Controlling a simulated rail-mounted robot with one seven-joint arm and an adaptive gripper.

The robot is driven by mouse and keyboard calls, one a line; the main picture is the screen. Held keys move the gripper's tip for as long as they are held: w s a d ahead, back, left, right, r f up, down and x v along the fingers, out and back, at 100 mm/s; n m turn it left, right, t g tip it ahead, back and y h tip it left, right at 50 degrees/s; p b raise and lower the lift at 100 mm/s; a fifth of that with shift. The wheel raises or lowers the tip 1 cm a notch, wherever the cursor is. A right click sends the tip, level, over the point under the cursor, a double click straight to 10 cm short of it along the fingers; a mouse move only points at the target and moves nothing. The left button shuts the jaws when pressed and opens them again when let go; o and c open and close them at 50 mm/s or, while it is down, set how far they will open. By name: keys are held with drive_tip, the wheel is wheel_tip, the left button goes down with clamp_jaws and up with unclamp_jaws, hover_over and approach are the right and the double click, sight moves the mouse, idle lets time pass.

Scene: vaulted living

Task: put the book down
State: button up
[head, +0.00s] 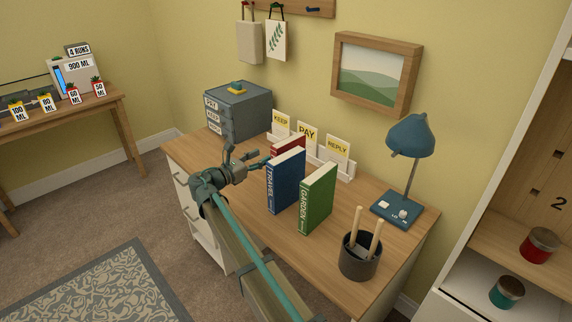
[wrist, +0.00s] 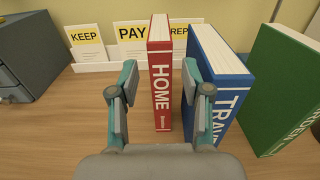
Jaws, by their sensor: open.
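The red HOME book (wrist: 161,85) stands upright on the desk, its spine facing my gripper. In the head view the red book (head: 288,146) is mostly hidden behind the blue TRAVEL book (head: 286,182). My gripper (head: 248,156) is open at the desk's left side, near the red book. In the wrist view its fingers (wrist: 160,78) show on either side of the red spine, with gaps to both sides. I cannot tell how far the fingertips reach along the book. The right finger overlaps the blue book's edge in that view.
The green GARDEN book (head: 318,198) stands upright right of the blue one. Behind is a white rack (head: 345,170) with KEEP, PAY and REPLY cards. A grey drawer box (head: 240,112), a blue lamp (head: 410,135) and a dark pen cup (head: 358,262) also stand on the desk.

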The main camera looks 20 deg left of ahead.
wheel_tip(320, 180, up, 7)
drive_tip(key=p, duration=0.5)
hover_over(273, 151)
drive_tip(key=s, duration=0.1)
drive_tip(key=f, duration=0.3)
drive_tip(key=f+p, duration=0.1)
drive_tip(key=f, duration=0.3)
drive_tip(key=shift+s+a+f, duration=0.1)
drive_tip(key=shift+a+f, duration=0.05)
drive_tip(key=shift+a, duration=0.05)
drive_tip(key=shift+w+d, duration=0.2)
drive_tip(key=shift+w, duration=0.35)
drive_tip(key=shift+p+x, duration=0.85)
drive_tip(key=shift+x, duration=2.35)
clamp_jaws()
